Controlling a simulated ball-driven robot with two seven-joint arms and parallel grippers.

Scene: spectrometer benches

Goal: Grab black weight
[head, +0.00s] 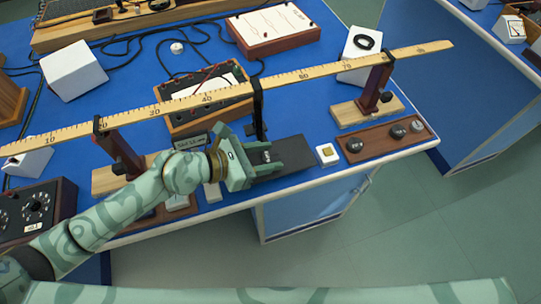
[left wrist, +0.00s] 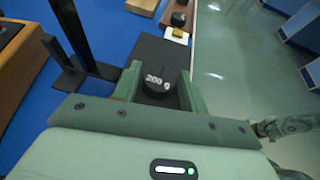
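A black weight marked "200 g" (left wrist: 158,80) stands upright on a dark grey mat (left wrist: 160,52) in the left wrist view. My left gripper (left wrist: 160,88) has a green finger on each side of it, with what look like small gaps, so it is open around the weight. In the head view my left gripper (head: 270,157) is low over the mat (head: 297,164) at the table's front edge, and the weight (head: 266,156) shows only in part between the fingers. My right gripper is not in view.
A wooden ruler beam (head: 300,76) runs above the table, with a black hanger (head: 258,108) just behind my left gripper. A wooden block (head: 378,142) with several round weights and a small white block (head: 327,154) stand to the right. Floor lies beyond the front edge.

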